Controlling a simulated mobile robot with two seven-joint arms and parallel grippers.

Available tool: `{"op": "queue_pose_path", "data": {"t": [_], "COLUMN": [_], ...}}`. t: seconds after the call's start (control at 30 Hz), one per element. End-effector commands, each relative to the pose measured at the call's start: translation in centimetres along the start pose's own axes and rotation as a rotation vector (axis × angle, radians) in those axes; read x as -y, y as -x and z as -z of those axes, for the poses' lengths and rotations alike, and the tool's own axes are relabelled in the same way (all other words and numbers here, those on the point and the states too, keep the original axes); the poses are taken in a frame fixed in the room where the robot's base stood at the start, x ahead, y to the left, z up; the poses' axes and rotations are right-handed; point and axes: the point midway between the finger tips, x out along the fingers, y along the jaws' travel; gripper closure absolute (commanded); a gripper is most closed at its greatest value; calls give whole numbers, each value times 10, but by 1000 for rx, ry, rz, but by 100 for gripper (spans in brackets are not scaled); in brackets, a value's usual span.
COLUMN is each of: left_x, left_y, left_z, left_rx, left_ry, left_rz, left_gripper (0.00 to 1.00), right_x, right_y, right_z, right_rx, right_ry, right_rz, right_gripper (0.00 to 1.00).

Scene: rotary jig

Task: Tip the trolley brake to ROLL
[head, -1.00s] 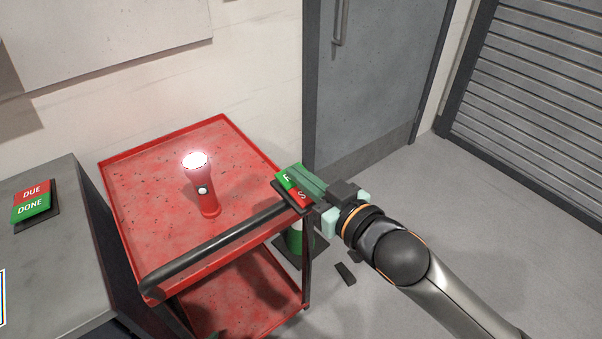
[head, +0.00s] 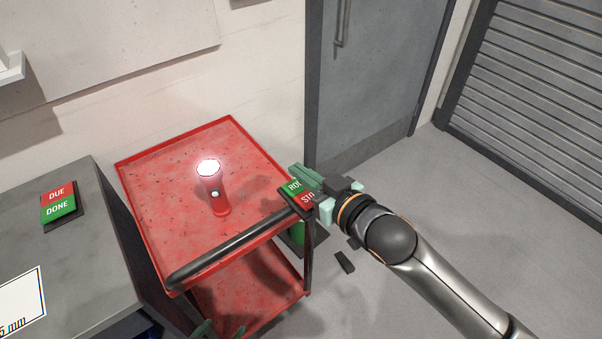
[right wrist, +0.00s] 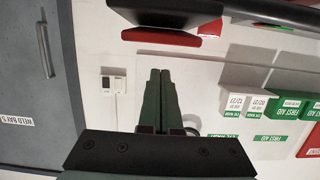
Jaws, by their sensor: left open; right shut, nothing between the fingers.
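The trolley brake is a two-part rocker plate at the red trolley's right corner, by the handle end. Its green half (head: 295,186), marked ROLL, lies further back, and its red half (head: 307,199), partly covered, reads STO. My right gripper (head: 303,176) is shut and empty, its fingers just behind and beside the green half. I cannot tell whether they touch it. In the right wrist view the shut fingers (right wrist: 160,76) point toward a dark block with a red part (right wrist: 160,38), apart from it in the picture. My left gripper (head: 219,332) is open, barely showing at the bottom edge.
A lit red torch (head: 216,197) stands on the trolley's top tray (head: 150,180). A black handle (head: 230,250) runs along its front. A grey bench (head: 100,265) with a DUE/DONE plate (head: 58,203) is at left. Open floor (head: 440,220) lies to the right.

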Motion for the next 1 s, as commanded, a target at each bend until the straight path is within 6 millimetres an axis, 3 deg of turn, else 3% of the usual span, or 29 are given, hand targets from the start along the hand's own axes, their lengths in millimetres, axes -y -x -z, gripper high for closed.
{"op": "queue_pose_path", "data": {"t": [0.03,0.1,0.5,0.7,1.0], "left_x": [-1,-1,-2,-2,-2], "left_y": [10,4,2,2,2], "left_z": [12,6,1,1,1], "left_rx": [0,-4,3,3,3], "left_ry": [0,1,2,2,2], "left_rz": [-1,-1,-2,-2,-2], "left_gripper": [15,15,15,15,15], "right_x": [-2,-1,-1,-1,-1], "right_y": [2,17,85,98,99], "right_z": [15,6,18,21,21], "right_rx": [-1,1,1,0,0], "right_ry": [-1,0,1,0,0], "right_rz": [0,1,0,0,0], "right_gripper": [100,100,100,100,100]}}
